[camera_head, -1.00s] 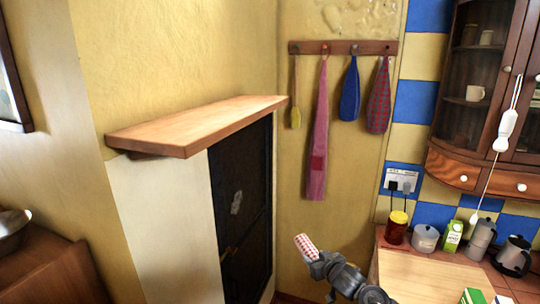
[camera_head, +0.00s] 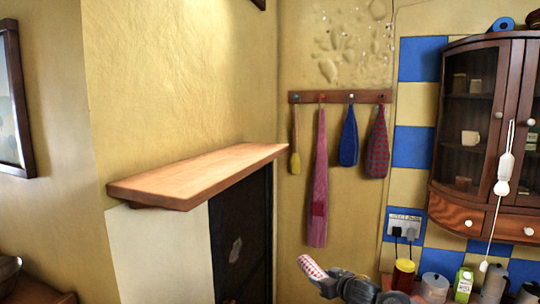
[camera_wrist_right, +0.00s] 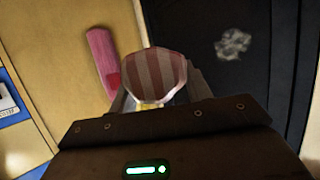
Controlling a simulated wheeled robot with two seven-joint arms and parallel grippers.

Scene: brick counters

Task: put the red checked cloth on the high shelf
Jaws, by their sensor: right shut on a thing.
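The red checked cloth (camera_head: 310,268) is a small red-and-white bundle at the tip of my right gripper (camera_head: 326,283), at the bottom middle of the head view. In the right wrist view the cloth (camera_wrist_right: 157,74) bulges between the fingers, and the right gripper (camera_wrist_right: 155,100) is shut on it. The high shelf (camera_head: 200,172) is a bare wooden board on the left wall, above a dark door. The gripper and cloth are lower than the shelf and to its right in the picture. My left gripper is not in view.
A peg rail (camera_head: 340,97) with hanging cloths stands on the back wall, including a pink one (camera_head: 317,190) and a red-checked one (camera_head: 376,150). A wall cabinet (camera_head: 478,130) is at the right, above jars and a kettle. The shelf top is clear.

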